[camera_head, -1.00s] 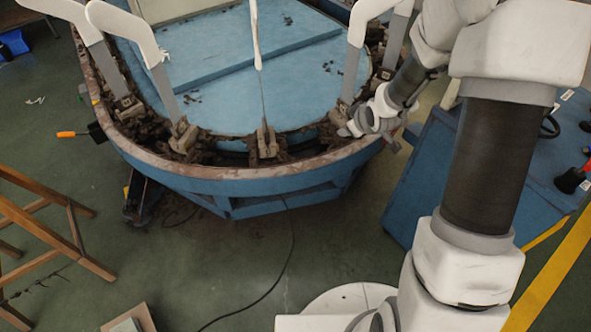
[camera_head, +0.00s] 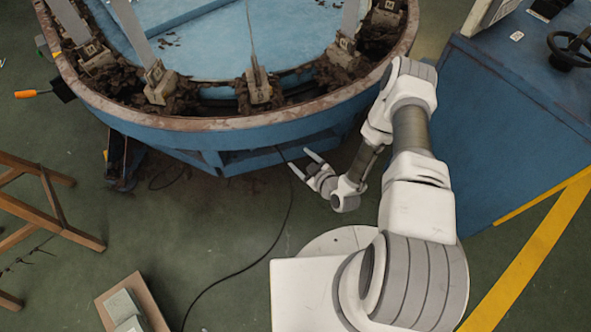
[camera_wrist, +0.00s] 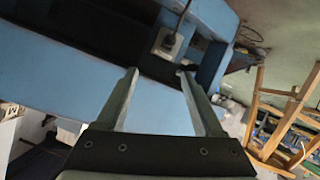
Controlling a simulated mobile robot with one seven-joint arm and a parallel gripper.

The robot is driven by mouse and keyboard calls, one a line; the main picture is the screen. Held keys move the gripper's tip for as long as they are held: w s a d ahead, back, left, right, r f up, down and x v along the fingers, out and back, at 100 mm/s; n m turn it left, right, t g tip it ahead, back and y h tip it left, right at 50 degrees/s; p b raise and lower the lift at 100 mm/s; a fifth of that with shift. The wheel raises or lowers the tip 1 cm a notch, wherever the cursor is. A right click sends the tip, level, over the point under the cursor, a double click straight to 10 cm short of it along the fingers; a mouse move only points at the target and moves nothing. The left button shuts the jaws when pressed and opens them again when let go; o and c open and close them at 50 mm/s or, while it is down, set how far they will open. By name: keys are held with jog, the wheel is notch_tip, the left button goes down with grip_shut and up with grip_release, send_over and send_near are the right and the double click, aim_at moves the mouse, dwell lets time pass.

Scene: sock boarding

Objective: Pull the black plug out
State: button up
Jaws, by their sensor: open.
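My gripper (camera_head: 301,161) is open and empty, low at the front of the blue machine (camera_head: 190,145), with its fingers pointing toward the machine's underside. In the wrist view my gripper (camera_wrist: 158,72) has both fingers spread apart. Beyond the fingertips a pale socket plate (camera_wrist: 159,50) sits in a dark recess of the blue frame. A small black plug (camera_wrist: 170,40) shows on the plate, with a cord (camera_wrist: 185,12) running from it. The plug lies ahead of the fingers, apart from them. In the head view the plug cannot be made out; a black cable (camera_head: 288,205) comes from under the machine.
A blue cabinet (camera_head: 480,120) stands at the right, beside a yellow floor stripe (camera_head: 530,250). A wooden stool (camera_head: 50,205) stands at the left, and a box (camera_head: 128,305) lies at the bottom left.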

jog(key=s+a+f+b+x, duration=0.1)
jog(key=b+x, duration=0.5)
jog(key=x, duration=1.1)
jog(key=shift+f+t+b, duration=0.4)
jog(key=shift+f, duration=0.05)
jog(key=shift+a, duration=0.1)
grip_shut()
